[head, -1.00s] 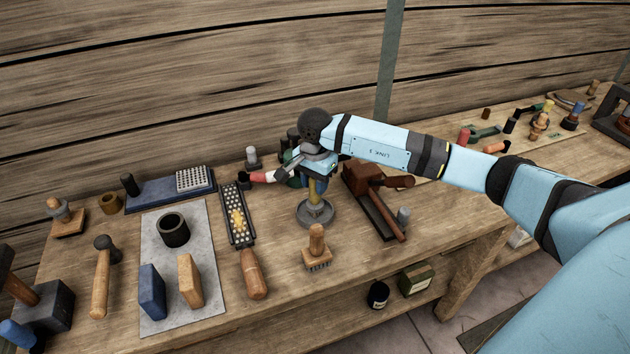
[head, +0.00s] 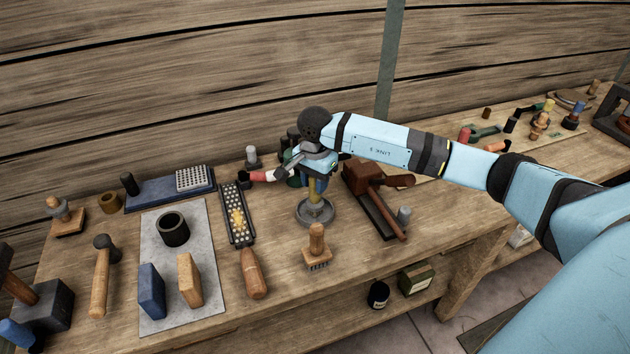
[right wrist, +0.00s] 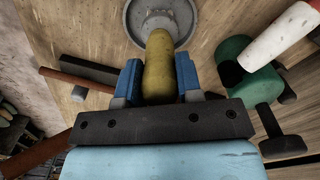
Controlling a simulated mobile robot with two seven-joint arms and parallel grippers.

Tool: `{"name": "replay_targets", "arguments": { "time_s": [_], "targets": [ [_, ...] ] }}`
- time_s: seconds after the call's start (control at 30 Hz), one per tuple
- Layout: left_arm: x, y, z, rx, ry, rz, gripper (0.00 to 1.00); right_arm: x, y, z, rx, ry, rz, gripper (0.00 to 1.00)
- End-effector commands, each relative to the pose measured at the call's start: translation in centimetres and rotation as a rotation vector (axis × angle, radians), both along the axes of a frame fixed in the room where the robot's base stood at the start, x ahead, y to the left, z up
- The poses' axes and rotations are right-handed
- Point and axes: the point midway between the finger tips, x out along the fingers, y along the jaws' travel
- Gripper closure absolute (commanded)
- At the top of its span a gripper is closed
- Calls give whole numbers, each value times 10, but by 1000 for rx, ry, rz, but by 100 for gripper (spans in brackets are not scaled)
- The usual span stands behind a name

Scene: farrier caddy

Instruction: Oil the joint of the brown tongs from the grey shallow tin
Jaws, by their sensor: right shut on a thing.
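A yellow-handled tool (head: 317,188) stands upright in the grey shallow tin (head: 304,214) near the middle of the bench. My right gripper (head: 319,168) is shut on the yellow handle from above and behind. In the right wrist view the blue fingers (right wrist: 160,82) lie on both sides of the handle (right wrist: 159,62), and its lower end is in the tin (right wrist: 133,14). The tool's tip is hidden in the tin. A brown long-handled thing (head: 389,215) lies right of the tin; I cannot tell if it is the brown tongs. My left gripper is not in view.
A wooden brush (head: 317,246) stands in front of the tin. A red and white thing (head: 262,176) and a green can (right wrist: 234,54) are close to the gripper.

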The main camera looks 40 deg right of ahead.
Motion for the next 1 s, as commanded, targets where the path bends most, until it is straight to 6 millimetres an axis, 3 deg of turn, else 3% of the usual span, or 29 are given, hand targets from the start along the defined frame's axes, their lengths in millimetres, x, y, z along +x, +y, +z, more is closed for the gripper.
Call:
{"name": "replay_targets", "arguments": {
  "time_s": [1.0],
  "targets": [
    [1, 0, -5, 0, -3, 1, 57, 0, 0, -7, 0, -1, 0, 100]
  ]
}}
